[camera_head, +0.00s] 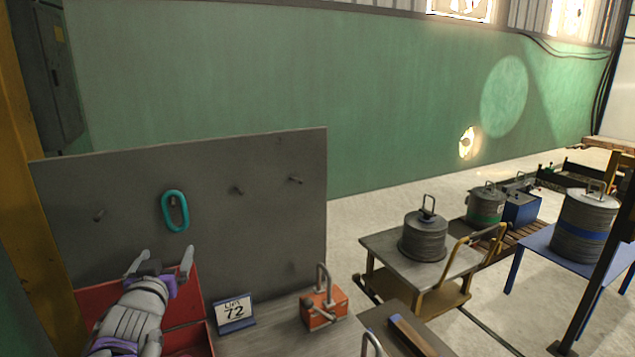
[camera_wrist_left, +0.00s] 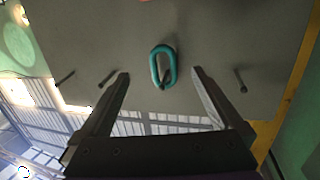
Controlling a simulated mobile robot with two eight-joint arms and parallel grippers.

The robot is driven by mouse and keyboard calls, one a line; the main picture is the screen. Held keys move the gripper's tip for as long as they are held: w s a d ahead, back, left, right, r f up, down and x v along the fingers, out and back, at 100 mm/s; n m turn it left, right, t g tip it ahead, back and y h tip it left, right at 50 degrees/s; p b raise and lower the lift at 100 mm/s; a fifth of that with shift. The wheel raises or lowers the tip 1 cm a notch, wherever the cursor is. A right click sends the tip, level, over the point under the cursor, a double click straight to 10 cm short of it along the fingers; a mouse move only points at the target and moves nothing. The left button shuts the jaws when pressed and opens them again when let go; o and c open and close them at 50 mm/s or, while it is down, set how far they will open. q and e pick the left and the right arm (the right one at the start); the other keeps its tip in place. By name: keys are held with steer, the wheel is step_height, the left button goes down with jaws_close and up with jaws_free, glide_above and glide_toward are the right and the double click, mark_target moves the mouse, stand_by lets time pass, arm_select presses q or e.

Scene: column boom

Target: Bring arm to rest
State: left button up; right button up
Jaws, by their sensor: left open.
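My left gripper (camera_head: 160,262) is open and empty in the head view, at the lower left in front of the grey peg board (camera_head: 270,215). A teal oval ring (camera_head: 175,211) hangs on a peg of the board, just above and beyond the fingertips. In the left wrist view the ring (camera_wrist_left: 163,65) shows beyond and between the two spread fingers of the left gripper (camera_wrist_left: 160,75), apart from both. My right gripper is not in view.
Red bins (camera_head: 185,300) sit below my left arm. A card reading 72 (camera_head: 234,312) and an orange block with a shackle (camera_head: 323,306) stand on the bench. Bare pegs (camera_head: 238,190) stick out of the board. A trolley (camera_head: 420,268) with a grey coil (camera_head: 424,238) stands to the right.

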arm_select(q)
steer(key=s+d+f+m+g+h, duration=0.1)
steer(key=s+d+f+g, duration=0.2)
steer(key=s+d+f, duration=0.3)
steer(key=s+d+f+m+g+h, duration=0.1)
steer(key=s+d+f+g, duration=0.3)
steer(key=s+f, duration=0.8)
steer(key=s+d+f+m+g+h+p, duration=0.1)
steer(key=s+d+f+g+h, duration=0.2)
steer(key=s+d+f, duration=0.5)
steer(key=shift+s+f+m+g, duration=0.15)
steer(key=shift+s+f, duration=0.3)
steer(key=shift+f, duration=0.2)
steer(key=shift+s+f+m+g, duration=0.15)
steer(key=shift+s+f, duration=0.25)
steer(key=shift+f, duration=0.25)
steer(key=shift+a, duration=0.15)
